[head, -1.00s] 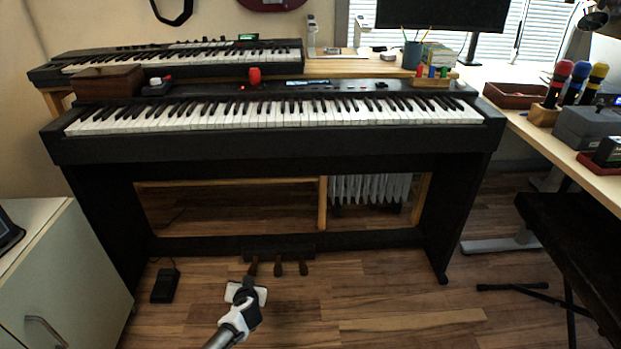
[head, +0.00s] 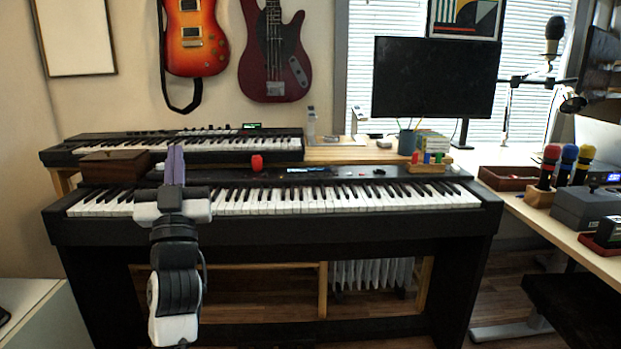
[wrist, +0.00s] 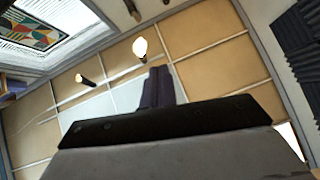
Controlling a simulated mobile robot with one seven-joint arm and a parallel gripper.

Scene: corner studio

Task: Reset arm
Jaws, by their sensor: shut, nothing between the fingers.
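My gripper (head: 175,165) stands upright in the head view, in front of the left part of the piano (head: 270,228). Its two purple-grey fingers are together and hold nothing. They point up and overlap the view of the keys and the piano's top. In the wrist view my gripper (wrist: 158,86) shows with the fingers closed against a background of the ceiling (wrist: 210,62).
A wooden box (head: 114,165) and a red object (head: 257,163) sit on the piano. A second keyboard (head: 220,146) stands behind. The monitor (head: 434,78) and the desk (head: 520,205) with microphones are at right. Two guitars hang on the wall.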

